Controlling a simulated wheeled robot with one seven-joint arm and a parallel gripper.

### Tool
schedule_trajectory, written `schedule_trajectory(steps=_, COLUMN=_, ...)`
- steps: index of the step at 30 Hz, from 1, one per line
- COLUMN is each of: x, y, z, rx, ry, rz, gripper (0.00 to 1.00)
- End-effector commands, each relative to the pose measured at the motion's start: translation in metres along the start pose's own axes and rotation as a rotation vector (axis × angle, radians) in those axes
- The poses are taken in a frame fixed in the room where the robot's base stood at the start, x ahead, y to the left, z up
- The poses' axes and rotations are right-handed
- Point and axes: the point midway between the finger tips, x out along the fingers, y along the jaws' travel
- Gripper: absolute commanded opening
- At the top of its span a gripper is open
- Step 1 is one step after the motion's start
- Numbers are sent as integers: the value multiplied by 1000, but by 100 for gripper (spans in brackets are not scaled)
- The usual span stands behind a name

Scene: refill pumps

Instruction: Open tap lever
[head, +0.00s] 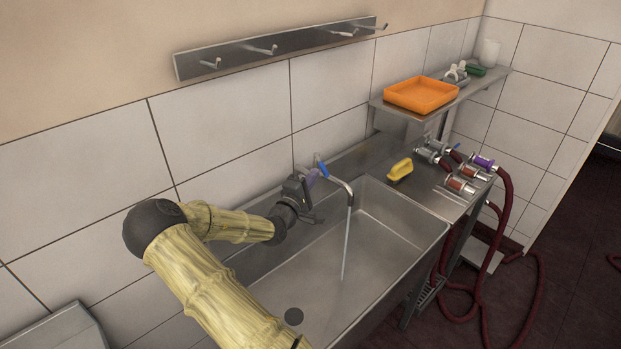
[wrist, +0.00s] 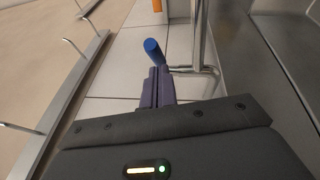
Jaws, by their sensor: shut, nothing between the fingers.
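The tap lever (head: 321,168) has a blue grip and sits on a steel tap (head: 343,185) at the back of the sink. In the wrist view the blue lever (wrist: 153,50) stands just beyond my fingertips, beside the tap's steel pipe (wrist: 198,40). A pale stream of water (head: 346,240) falls from the spout into the basin. My gripper (head: 311,177) is at the lever, with its purple fingers shut together and empty; they also show in the wrist view (wrist: 160,76). I cannot tell whether the fingertips touch the lever.
The steel sink (head: 405,213) has a drainboard to the right with a yellow-handled brush (head: 400,169) and several pump fittings (head: 468,175). A shelf with an orange tray (head: 421,95) is above. A hook rail (head: 280,47) is on the wall. Dark red hoses (head: 505,205) hang at the right.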

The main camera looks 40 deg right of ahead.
Motion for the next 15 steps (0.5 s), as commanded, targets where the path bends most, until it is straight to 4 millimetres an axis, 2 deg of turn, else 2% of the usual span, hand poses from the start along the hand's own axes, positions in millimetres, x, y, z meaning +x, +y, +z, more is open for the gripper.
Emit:
schedule_trajectory(steps=9, x=20, y=-10, z=32, rx=-2, ry=-4, rz=0, gripper=0)
schedule_trajectory(steps=15, x=23, y=-8, z=34, rx=-1, ry=-1, rz=-1, gripper=0)
